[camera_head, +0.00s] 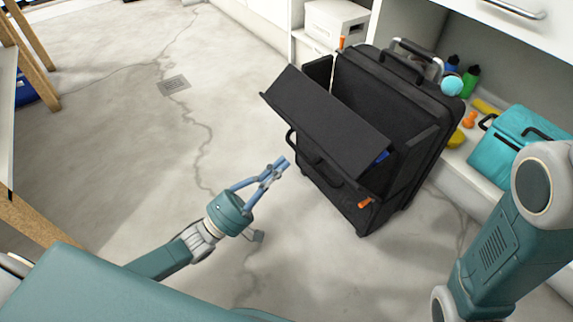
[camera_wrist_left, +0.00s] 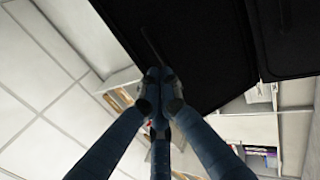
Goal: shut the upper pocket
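A black suitcase (camera_head: 395,85) stands upright on the floor against the shelving. Its upper pocket flap (camera_head: 325,110) is open, tilted outward from the suitcase front, with a dark gap behind it. My left gripper (camera_head: 282,164) is just left of and below the flap, in front of the suitcase, and appears apart from it.
A teal bag (camera_head: 520,145), a green bottle (camera_head: 470,82) and small items sit on the low shelf right of the suitcase. A white box (camera_head: 335,22) is behind it. The concrete floor (camera_head: 130,150) to the left is mostly clear.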

